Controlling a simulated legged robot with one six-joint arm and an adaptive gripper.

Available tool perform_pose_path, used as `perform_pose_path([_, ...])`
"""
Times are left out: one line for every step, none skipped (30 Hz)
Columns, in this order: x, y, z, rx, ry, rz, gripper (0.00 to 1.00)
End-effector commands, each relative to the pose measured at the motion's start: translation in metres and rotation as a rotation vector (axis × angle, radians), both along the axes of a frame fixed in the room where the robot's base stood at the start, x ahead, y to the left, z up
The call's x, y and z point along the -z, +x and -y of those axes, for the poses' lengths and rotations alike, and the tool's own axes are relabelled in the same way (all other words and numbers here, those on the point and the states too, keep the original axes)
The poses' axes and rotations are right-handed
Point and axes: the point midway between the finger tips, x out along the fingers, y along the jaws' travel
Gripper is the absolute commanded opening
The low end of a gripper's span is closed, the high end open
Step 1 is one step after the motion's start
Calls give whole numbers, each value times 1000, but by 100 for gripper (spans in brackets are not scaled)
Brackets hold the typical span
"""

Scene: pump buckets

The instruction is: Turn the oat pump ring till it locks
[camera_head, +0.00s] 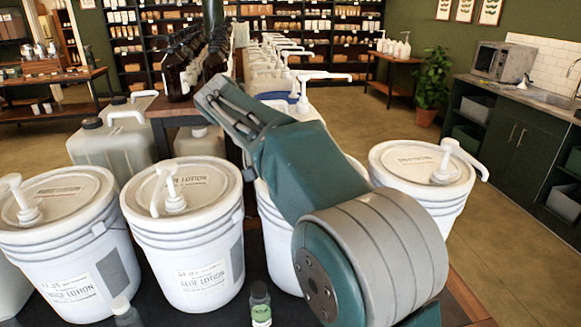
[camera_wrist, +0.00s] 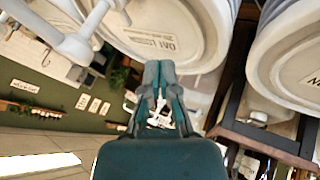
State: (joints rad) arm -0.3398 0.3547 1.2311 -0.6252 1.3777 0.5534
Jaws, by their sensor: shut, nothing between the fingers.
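In the wrist view, a white bucket lid marked OAT (camera_wrist: 150,28) is at the top, seen at a steep tilt. A white pump (camera_wrist: 78,46) with a long spout shows at upper left, beside this lid; whether it belongs to this bucket is unclear. My gripper (camera_wrist: 162,68) has its two teal fingers together, with nothing between them. Its tips appear close to the lid's edge and apart from the pump.
An aloe lotion bucket (camera_head: 140,245) and another pump bucket (camera_head: 60,270) stand on the left; a further pump bucket (camera_head: 420,215) stands on the right. Rows of bottles and jugs stand behind. Floor is free at right.

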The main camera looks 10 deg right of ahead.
Motion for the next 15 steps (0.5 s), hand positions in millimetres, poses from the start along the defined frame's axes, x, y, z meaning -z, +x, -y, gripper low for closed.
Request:
perform_pose_path([7,2,4,2,-1,-4,0])
perform_pose_path([11,4,6,3,-2,-5,0])
perform_pose_path([17,7,9,2,-1,-4,0])
perform_pose_path([22,9,12,3,-2,-5,0])
perform_pose_path([27,11,15,3,-3,-5,0])
perform_pose_path([33,14,18,3,-3,-6,0])
perform_pose_path([37,16,21,3,-2,-5,0])
perform_pose_path([42,18,23,3,-2,-5,0])
perform_pose_path([48,20,27,3,-2,-5,0])
perform_pose_path([52,22,30,2,-2,-4,0])
perform_pose_path([56,24,33,3,-2,-5,0])
perform_pose_path([63,27,36,2,-1,-4,0])
perform_pose_path([67,29,39,2,-2,-5,0])
perform_pose_path([72,31,42,2,-2,-5,0])
perform_pose_path([77,33,46,2,-1,-5,0])
